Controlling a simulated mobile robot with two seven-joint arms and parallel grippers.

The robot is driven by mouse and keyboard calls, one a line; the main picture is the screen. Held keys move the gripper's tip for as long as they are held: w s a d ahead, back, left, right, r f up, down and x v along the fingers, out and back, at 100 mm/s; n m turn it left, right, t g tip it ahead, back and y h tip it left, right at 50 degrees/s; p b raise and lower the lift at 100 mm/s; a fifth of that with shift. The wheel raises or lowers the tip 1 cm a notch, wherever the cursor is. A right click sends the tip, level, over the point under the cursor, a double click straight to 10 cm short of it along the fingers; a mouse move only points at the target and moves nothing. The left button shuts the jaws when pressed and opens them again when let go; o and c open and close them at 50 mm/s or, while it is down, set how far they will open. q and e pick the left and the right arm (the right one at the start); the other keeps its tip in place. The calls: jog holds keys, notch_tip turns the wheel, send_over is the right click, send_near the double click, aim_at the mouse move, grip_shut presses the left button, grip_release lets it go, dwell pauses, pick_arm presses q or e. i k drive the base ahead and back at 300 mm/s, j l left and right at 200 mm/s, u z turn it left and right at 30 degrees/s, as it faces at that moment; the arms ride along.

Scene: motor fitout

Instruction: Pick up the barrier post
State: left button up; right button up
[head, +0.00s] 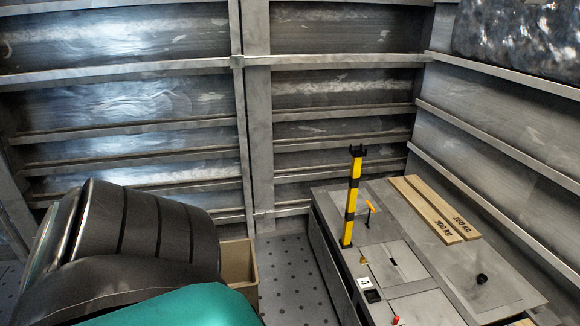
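The barrier post (352,198) is a slim upright post with yellow and black bands and a black forked top. It stands near the left edge of a grey metal bench or cabinet top (385,213), right of centre in the head view. Whether its foot sits in a socket or only rests on the surface is too small to tell. Nothing touches the post's visible length. Neither my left gripper nor my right gripper shows in this view.
A small orange-handled item (369,209) stands just right of the post. Two wooden boards with weight markings (437,207) lie farther right. A tan box (240,265) is on the floor left of the cabinet. Bare floor (290,270) lies between them. Ribbed metal walls enclose the back and right.

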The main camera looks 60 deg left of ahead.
aim_at(356, 164)
jog(key=u, duration=1.45)
